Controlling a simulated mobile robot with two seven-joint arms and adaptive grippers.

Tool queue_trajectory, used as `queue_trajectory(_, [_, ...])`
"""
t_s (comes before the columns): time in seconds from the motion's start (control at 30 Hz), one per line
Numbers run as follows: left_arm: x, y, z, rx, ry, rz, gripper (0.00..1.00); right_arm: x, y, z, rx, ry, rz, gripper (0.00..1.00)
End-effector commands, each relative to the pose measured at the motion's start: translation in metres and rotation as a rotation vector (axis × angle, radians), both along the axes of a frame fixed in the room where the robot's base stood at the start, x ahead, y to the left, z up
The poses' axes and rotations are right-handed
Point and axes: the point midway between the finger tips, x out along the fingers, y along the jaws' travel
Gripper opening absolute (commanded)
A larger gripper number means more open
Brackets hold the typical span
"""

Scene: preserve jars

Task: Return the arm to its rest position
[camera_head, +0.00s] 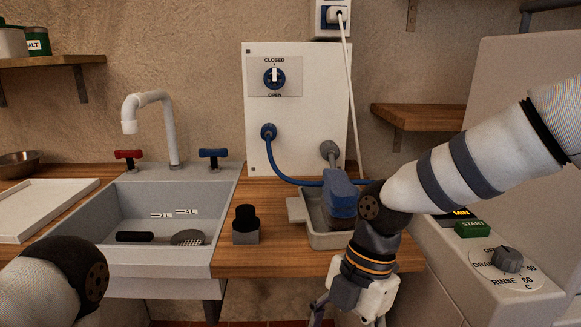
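My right arm (460,170) reaches in from the right and bends down at a dark joint. My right gripper (352,300) hangs in front of the wooden counter's front edge, pointing down. One dark finger shows at its left; its fingertips are cut off by the bottom edge, so I cannot tell whether it is open or what is between the fingers. Part of my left arm (50,285) shows at the lower left. My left gripper is out of view.
A grey tray (296,210) with a blue-topped object (340,190) stands behind my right arm. A black-topped block (246,228) is on the counter (275,260). The sink (125,255) is at left.

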Motion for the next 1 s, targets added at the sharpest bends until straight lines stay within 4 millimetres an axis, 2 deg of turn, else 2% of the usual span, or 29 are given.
queue_trajectory(0.03, [-0.001,0.000,0.001,0.000,0.001,0.000,0.76,-0.024,-0.001,-0.043,-0.012,0.078,-0.176,0.76])
queue_trajectory(0.07, [-0.001,0.000,0.001,0.000,0.002,0.000,0.76,-0.038,-0.002,-0.067,-0.023,0.121,-0.310,0.76])
queue_trajectory(0.1, [-0.001,0.000,0.001,0.000,0.003,0.000,0.76,-0.060,-0.006,-0.100,-0.046,0.181,-0.501,0.76])
queue_trajectory(0.17, [-0.001,0.000,0.001,0.000,0.003,0.000,0.76,-0.098,-0.018,-0.145,-0.102,0.265,-0.806,0.76])
queue_trajectory(0.2, [-0.001,0.000,0.001,0.000,0.003,0.000,0.76,-0.126,-0.029,-0.171,-0.153,0.312,-1.016,0.76])
queue_trajectory(0.27, [-0.001,0.000,0.001,0.000,0.002,0.000,0.76,-0.169,-0.051,-0.200,-0.239,0.358,-1.326,0.76])
queue_trajectory(0.3, [-0.001,0.000,0.001,0.000,0.002,0.000,0.76,-0.196,-0.068,-0.214,-0.299,0.369,-1.517,0.76])
queue_trajectory(0.4, [-0.001,0.000,0.001,0.000,0.001,0.000,0.76,-0.251,-0.109,-0.229,-0.419,0.341,-1.906,0.76])
queue_trajectory(0.5, [-0.001,0.000,0.001,0.000,0.001,0.000,0.76,-0.281,-0.138,-0.229,-0.482,0.282,-2.143,0.76])
queue_trajectory(0.53, [-0.001,0.000,0.001,0.000,0.001,0.000,0.76,-0.286,-0.143,-0.229,-0.489,0.268,-2.186,0.76])
queue_trajectory(0.63, [-0.001,0.000,0.001,0.000,0.001,0.000,0.76,-0.293,-0.152,-0.227,-0.497,0.243,-2.255,0.76])
queue_trajectory(1.0, [-0.001,0.000,0.001,0.000,0.002,0.000,0.76,-0.291,-0.151,-0.228,-0.492,0.244,-2.258,0.76])
